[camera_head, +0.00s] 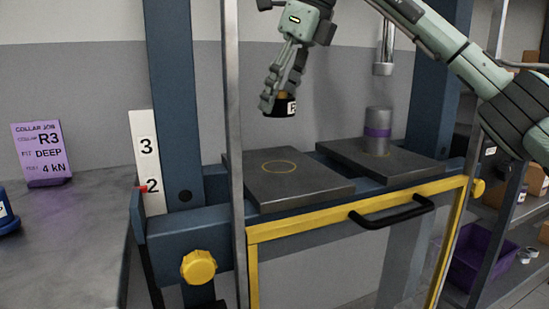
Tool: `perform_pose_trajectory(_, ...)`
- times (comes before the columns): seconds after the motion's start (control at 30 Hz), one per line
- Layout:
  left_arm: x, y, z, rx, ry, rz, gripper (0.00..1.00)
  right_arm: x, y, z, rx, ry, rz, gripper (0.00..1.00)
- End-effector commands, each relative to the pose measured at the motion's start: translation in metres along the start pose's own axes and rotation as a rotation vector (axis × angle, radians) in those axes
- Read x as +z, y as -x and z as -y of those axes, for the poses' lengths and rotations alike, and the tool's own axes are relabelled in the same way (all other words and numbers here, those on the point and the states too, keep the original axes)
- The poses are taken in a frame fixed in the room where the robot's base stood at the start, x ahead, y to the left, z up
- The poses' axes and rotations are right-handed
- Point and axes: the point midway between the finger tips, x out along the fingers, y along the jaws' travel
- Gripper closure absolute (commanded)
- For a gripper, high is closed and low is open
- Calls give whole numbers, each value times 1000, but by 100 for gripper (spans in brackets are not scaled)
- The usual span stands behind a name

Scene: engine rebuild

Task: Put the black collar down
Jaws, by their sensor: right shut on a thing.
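The black collar (281,105) is a short dark ring with a white label, only partly readable. My right gripper (279,98) points down and is shut on it. It holds the collar in the air above the left dark plate (318,190), which has a thin yellow ring mark (279,167) on top. The collar is clear of the plate. My left gripper is not in view.
A yellow-framed guard with a black handle (392,213) fronts the press. A purple job card (41,152) stands on the left bench (75,210).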

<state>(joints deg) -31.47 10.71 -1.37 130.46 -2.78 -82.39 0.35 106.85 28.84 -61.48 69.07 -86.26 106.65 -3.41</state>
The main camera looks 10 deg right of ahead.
Motion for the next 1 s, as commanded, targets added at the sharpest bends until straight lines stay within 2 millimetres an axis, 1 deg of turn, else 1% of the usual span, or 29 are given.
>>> perform_pose_trajectory(0.2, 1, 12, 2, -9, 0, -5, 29, -16, -37, 0, 1, 1, -1, 98)
perform_pose_trajectory(0.3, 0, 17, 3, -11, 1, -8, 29, -21, -49, 0, 1, 0, 0, 98)
perform_pose_trajectory(0.47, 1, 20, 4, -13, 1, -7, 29, -24, -58, 0, 0, 0, 2, 98)
perform_pose_trajectory(0.7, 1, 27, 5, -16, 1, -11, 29, -37, -86, 0, 1, 0, 0, 98)
perform_pose_trajectory(0.77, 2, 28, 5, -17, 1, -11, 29, -38, -89, 0, 0, 0, 1, 98)
perform_pose_trajectory(1.0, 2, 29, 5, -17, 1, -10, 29, -37, -89, 0, 0, 0, 2, 98)
